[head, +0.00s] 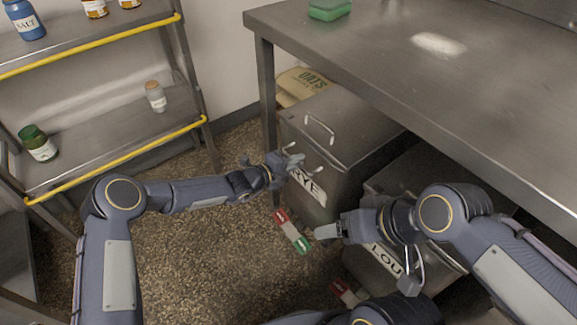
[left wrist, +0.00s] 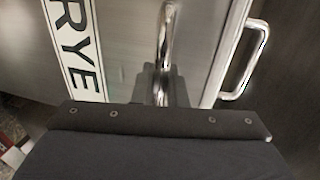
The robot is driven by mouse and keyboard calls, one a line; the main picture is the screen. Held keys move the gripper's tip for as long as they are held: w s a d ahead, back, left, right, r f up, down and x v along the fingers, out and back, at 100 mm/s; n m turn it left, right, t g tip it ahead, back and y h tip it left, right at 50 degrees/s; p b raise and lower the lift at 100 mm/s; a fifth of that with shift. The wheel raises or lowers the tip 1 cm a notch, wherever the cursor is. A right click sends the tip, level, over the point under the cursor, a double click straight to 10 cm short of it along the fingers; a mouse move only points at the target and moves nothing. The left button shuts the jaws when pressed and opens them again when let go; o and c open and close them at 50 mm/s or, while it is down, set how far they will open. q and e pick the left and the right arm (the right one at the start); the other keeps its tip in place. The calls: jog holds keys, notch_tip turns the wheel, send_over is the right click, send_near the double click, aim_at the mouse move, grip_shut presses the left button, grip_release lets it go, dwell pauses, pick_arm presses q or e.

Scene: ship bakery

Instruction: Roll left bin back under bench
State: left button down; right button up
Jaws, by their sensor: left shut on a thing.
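The left bin is a grey metal bin (head: 345,150) labelled RYE (head: 306,187). It stands at the left end of the bench (head: 420,80), partly under the top, its front sticking out. My left gripper (head: 294,160) is shut on the bin's front bar handle (left wrist: 166,40). In the left wrist view the fingers (left wrist: 162,85) close around this bar, beside the RYE label (left wrist: 76,45). A second handle (head: 320,130) is on the lid. My right gripper (head: 330,231) is in front of the right bin, apart from the left bin; its jaw opening is unclear.
A right bin with a partly hidden label reading LOU (head: 386,258) stands under the bench. A red and green strip (head: 291,231) lies on the floor before the left bin. A sack (head: 303,83) is behind it. A shelf rack (head: 110,140) stands left; floor between is clear.

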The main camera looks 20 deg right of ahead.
pick_arm(q)
jog(key=shift+d+r, duration=0.1)
jog(key=c, duration=1.8)
grip_release()
jog(key=shift+c, duration=0.2)
jog(key=o, duration=0.3)
jog(key=shift+w+d, duration=0.1)
jog(key=shift+d, duration=0.1)
jog(key=shift+a, duration=0.15)
jog(key=p+v, duration=0.2)
jog(key=v, duration=0.5)
jog(key=shift+a, duration=0.25)
